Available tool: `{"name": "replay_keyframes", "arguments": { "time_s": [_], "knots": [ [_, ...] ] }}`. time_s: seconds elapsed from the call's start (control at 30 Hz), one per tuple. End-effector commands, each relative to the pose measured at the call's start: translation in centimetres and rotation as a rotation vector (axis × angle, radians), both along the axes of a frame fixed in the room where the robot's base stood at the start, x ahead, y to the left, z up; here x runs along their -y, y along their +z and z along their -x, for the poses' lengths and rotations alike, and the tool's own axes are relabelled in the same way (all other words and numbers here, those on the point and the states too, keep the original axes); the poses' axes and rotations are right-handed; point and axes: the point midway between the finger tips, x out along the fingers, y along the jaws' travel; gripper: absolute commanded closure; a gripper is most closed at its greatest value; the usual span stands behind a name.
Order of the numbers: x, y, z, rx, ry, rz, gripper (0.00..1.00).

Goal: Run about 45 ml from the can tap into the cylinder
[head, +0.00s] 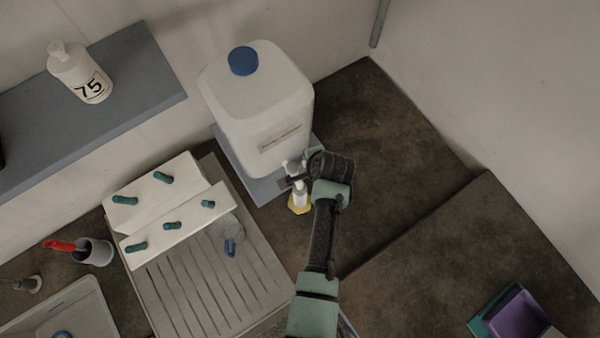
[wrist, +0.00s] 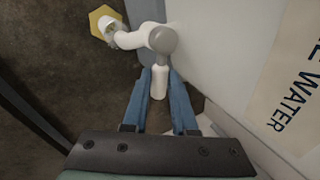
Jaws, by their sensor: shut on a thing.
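The white can (head: 255,105) with a blue cap stands at the back of the counter. Its tap (wrist: 140,38) has a grey round top and a white spout pointing left in the wrist view. My gripper (wrist: 160,80) has its blue fingers on either side of the white tap lever (wrist: 159,88) and is shut on it. The cylinder (wrist: 106,23), with a yellow six-sided base (head: 299,209), stands upright below the spout's end. I cannot make out any stream or water level.
The can rests on a grey-blue stand (head: 262,188). Left of it are a ribbed draining board (head: 190,290), a white rack with teal pegs (head: 170,205) and a clear vessel. Purple and teal trays (head: 515,315) sit at lower right.

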Motion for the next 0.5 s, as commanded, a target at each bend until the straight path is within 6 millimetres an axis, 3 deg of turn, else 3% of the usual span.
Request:
{"name": "replay_keyframes", "arguments": {
  "time_s": [0.37,0.5],
  "knots": [
    [-0.09,-0.03,0.01,0.000,0.005,-0.001,1.00],
    [-0.11,-0.14,-0.41,-0.001,0.080,-0.002,1.00]
  ]
}}
